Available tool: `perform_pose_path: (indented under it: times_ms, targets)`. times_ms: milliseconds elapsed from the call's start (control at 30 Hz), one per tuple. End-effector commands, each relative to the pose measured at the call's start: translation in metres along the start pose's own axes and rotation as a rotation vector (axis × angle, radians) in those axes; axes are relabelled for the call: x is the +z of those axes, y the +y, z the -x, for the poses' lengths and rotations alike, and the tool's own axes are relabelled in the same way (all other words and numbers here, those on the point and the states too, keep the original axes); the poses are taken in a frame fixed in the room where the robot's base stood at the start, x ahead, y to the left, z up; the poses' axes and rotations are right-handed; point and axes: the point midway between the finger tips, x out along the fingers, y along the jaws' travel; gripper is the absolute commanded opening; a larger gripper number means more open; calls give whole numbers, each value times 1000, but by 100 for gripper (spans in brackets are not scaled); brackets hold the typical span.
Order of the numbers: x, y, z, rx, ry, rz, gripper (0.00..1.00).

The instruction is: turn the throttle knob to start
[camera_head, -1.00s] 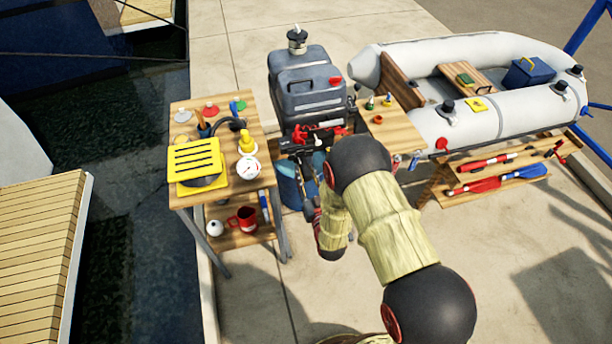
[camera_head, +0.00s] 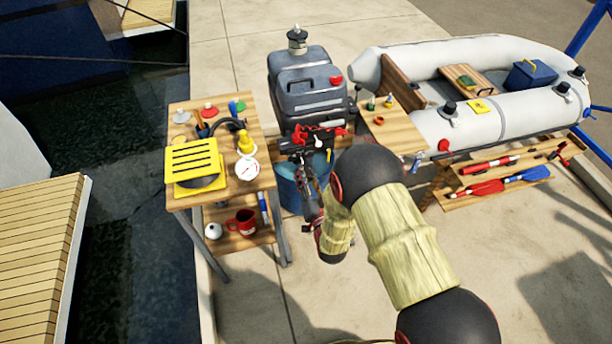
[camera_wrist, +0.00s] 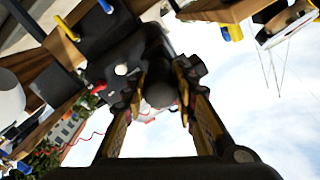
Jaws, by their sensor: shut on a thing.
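The throttle knob (camera_wrist: 158,90) is a dark, round piece at the end of the outboard's dark tiller, seen in the wrist view. My gripper (camera_wrist: 160,98) has one finger on each side of it and is shut on it. In the head view the grey outboard motor (camera_head: 305,92) stands between the two workbenches, with red parts (camera_head: 318,136) on its front. My gripper (camera_head: 306,172) is just in front of and below these, small and partly blurred into the dark parts. The knob's markings and turn angle cannot be made out.
A blue bucket (camera_head: 288,188) stands under the motor, close to my gripper. A wooden bench (camera_head: 262,125) with a gauge and yellow grate is at left. A small side table (camera_head: 395,135) and a grey inflatable boat (camera_head: 455,120) are at right.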

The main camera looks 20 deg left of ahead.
Motion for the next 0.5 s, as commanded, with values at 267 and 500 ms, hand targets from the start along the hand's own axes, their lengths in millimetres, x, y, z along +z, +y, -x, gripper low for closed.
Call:
perform_pose_path:
  times_ms: [267, 500]
  targets:
    - [0, 0, 0, 0, 1, 1, 2]
    - [0, 0, 0, 0, 1, 1, 41]
